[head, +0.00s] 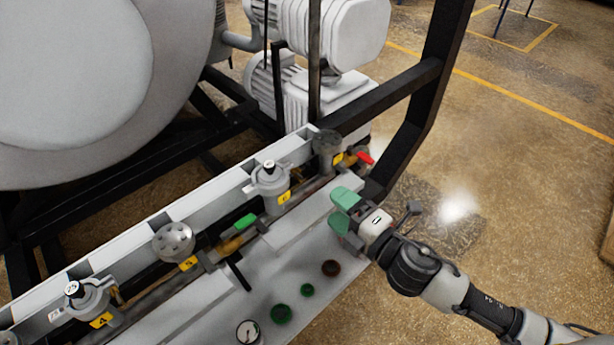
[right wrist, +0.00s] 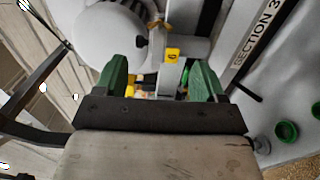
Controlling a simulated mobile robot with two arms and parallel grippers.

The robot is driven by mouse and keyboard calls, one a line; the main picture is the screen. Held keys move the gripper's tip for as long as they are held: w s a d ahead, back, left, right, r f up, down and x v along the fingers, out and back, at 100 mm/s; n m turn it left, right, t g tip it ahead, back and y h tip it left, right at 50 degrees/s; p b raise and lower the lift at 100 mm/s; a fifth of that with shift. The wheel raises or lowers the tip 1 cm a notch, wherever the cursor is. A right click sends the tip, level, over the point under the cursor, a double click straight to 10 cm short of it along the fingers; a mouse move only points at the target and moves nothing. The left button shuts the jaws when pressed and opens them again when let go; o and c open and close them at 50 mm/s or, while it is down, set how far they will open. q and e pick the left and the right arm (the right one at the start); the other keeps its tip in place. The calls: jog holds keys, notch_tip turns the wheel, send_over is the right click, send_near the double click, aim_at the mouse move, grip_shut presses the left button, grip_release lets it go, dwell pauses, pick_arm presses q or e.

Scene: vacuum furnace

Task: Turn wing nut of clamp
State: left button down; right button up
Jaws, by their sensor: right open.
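I cannot make out the wing nut or its clamp for certain in either view. A pipe run (head: 312,186) with fittings crosses the head view beside the panel. My right gripper (head: 340,211) has green fingers, open and empty, above the panel near the run's far end. In the right wrist view the open fingers (right wrist: 158,72) stand on either side of the pipework; a small yellow part (right wrist: 140,91) shows between them, partly hidden by the gripper body. A grey collar (right wrist: 156,24) with a black knob (right wrist: 141,42) lies beyond the fingertips. My left gripper is not in view.
A red valve handle (head: 365,157) and a green one (head: 245,221) sit on the run. Round grey fittings (head: 173,241) stand along it. A black frame post (head: 436,75) rises behind my right gripper. Floor at right is clear.

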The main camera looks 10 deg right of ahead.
aim_at(301, 178)
jog(key=p+x, duration=0.2)
jog(key=x, duration=0.7)
jog(key=shift+w+a, duration=0.1)
jog(key=shift+w, duration=0.15)
jog(key=shift+w+a, duration=0.35)
jog(key=shift+w, duration=0.1)
